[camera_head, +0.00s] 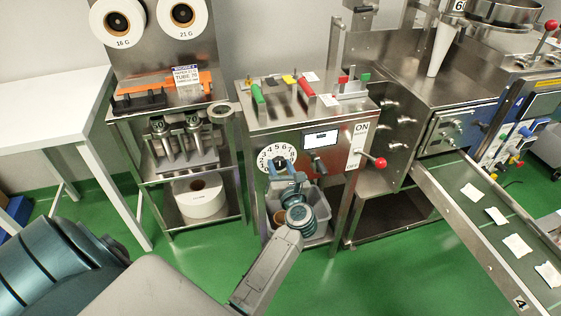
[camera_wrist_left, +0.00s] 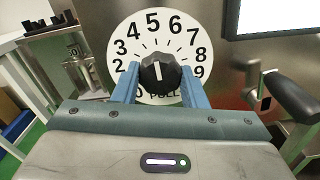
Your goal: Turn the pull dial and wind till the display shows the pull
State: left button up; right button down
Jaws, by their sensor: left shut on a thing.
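The pull dial (camera_head: 277,152) is a white disc with black numerals on the front of the steel machine. My right gripper is not in view.
A black crank handle (camera_head: 318,164) stands out below the display. A red-knobbed lever (camera_head: 379,162) is by the ON plate. A grey bin (camera_head: 318,222) sits below the dial. A conveyor (camera_head: 470,178) with several teabags runs at right.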

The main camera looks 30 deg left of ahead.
pick_arm(q)
jog(key=shift+r+m+p, duration=0.15)
jog(key=shift+m+p, duration=0.8)
jog(key=shift+m, duration=0.15)
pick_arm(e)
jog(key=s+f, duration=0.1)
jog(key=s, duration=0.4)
pick_arm(q)
jog(key=shift+m+p, duration=0.3)
jog(key=m+p, duration=0.5)
jog(key=shift+m, duration=0.4)
jog(key=shift+m+p, duration=1.15)
jog(key=shift+m, duration=0.05)
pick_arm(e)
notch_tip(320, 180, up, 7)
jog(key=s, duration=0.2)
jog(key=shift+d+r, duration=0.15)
pick_arm(q)
jog(key=shift+f, duration=0.2)
jog(key=o, duration=1)
jog(key=shift+c, duration=0.2)
